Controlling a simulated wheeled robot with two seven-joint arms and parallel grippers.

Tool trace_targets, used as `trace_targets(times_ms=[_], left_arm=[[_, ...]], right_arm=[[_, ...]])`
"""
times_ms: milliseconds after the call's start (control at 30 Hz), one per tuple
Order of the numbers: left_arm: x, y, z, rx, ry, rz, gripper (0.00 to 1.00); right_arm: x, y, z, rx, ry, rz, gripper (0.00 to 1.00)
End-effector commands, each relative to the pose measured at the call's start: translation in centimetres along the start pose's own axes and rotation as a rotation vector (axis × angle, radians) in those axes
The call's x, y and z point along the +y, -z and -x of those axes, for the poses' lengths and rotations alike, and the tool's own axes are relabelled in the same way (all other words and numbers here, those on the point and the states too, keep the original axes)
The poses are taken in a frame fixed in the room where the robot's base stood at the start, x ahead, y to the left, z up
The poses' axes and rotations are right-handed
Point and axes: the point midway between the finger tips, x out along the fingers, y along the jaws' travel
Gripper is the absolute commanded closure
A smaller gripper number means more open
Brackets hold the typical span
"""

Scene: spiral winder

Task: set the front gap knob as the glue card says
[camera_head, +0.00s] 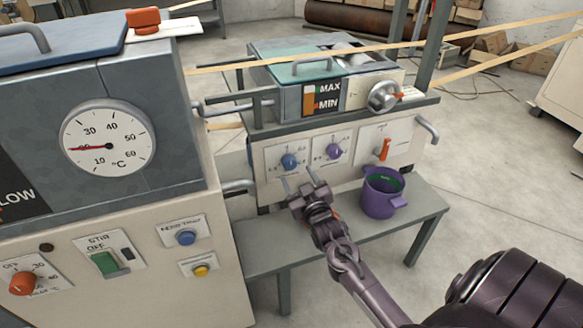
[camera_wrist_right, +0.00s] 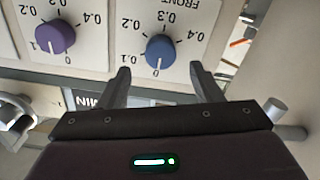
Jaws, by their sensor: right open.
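The front gap knob is the blue knob (camera_head: 289,161) at the left of the glue unit's white front panel. The right wrist view shows it upside down as a blue knob (camera_wrist_right: 160,51) beside the word FRONT, with a dial around it. Its white mark points toward the low end of the dial. My right gripper (camera_head: 299,177) is open and empty just below and in front of this knob. In the wrist view its fingers (camera_wrist_right: 159,72) stand on either side of the knob, apart from it. No readable glue card shows. My left gripper is not in view.
A purple knob (camera_head: 333,152) sits right of the blue one, and an orange lever (camera_head: 384,149) farther right. A purple mug (camera_head: 382,193) stands on the grey bench (camera_head: 425,207) close to my right gripper. A large machine with a thermometer dial (camera_head: 108,143) fills the left.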

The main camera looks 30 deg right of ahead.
Motion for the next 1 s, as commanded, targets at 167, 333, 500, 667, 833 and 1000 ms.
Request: trace_targets(times_ms=[167,333,500,667,833,1000], left_arm=[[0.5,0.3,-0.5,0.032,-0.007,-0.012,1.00],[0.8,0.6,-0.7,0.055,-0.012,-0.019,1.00],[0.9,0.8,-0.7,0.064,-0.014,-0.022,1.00],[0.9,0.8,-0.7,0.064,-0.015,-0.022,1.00],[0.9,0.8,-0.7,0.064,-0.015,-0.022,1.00],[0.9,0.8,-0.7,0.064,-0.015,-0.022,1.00]], right_arm=[[-0.1,0.0,-3.1,0.002,0.000,-0.001,0.41],[-0.1,-0.1,-4.9,-0.001,0.002,0.000,0.41],[-0.1,-0.1,-5.5,-0.002,0.002,0.000,0.41],[-0.1,0.0,-5.5,-0.002,0.002,-0.001,0.41],[-0.1,0.0,-5.5,-0.002,0.002,-0.001,0.60],[-0.1,0.0,-5.5,-0.002,0.002,-0.001,0.82]])
